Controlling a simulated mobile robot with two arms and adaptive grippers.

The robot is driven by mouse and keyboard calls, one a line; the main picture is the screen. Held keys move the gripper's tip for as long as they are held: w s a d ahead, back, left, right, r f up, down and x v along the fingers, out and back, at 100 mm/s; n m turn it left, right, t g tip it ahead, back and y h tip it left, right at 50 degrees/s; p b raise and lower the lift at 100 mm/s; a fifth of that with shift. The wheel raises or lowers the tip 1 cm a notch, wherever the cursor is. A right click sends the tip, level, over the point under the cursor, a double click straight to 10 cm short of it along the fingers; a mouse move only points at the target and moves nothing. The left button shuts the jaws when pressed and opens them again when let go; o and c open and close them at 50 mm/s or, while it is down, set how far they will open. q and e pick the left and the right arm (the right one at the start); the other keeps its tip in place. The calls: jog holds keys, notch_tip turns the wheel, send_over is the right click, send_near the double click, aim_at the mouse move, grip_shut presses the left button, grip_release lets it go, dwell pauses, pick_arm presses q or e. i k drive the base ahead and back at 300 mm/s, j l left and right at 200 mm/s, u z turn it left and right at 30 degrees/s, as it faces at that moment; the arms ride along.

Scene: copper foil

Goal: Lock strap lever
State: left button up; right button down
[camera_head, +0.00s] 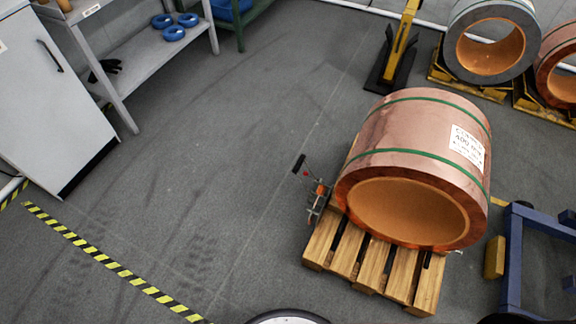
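A strap tensioner with a lever (308,178) is at the left side of the copper coil. Its black handle end points up and to the left, away from the coil, and an orange part shows lower down. I cannot tell how the strap runs through it. The copper coil (400,128) lies on its side with two green straps (420,157) around it and a white label (467,148). It rests on a wooden pallet (341,251). Neither of my grippers is in view.
A blue metal frame (514,255) stands right of the pallet, with a yellow block (494,258) between them. More coils (463,50) stand at the back right. A grey shelf (130,75) and white cabinet (50,110) are at left. The floor between is clear.

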aim_at(305, 174)
jog(key=i+j+z, duration=0.1)
jog(key=j, duration=0.25)
jog(key=i+j, duration=0.2)
jog(key=j, duration=0.15)
jog(key=i+j+z, duration=0.15)
jog(key=j, duration=0.2)
jog(key=i+j, duration=0.1)
jog(key=j, duration=0.25)
jog(key=i+j+z, duration=0.15)
jog(key=j, duration=0.25)
jog(key=k+l, duration=0.05)
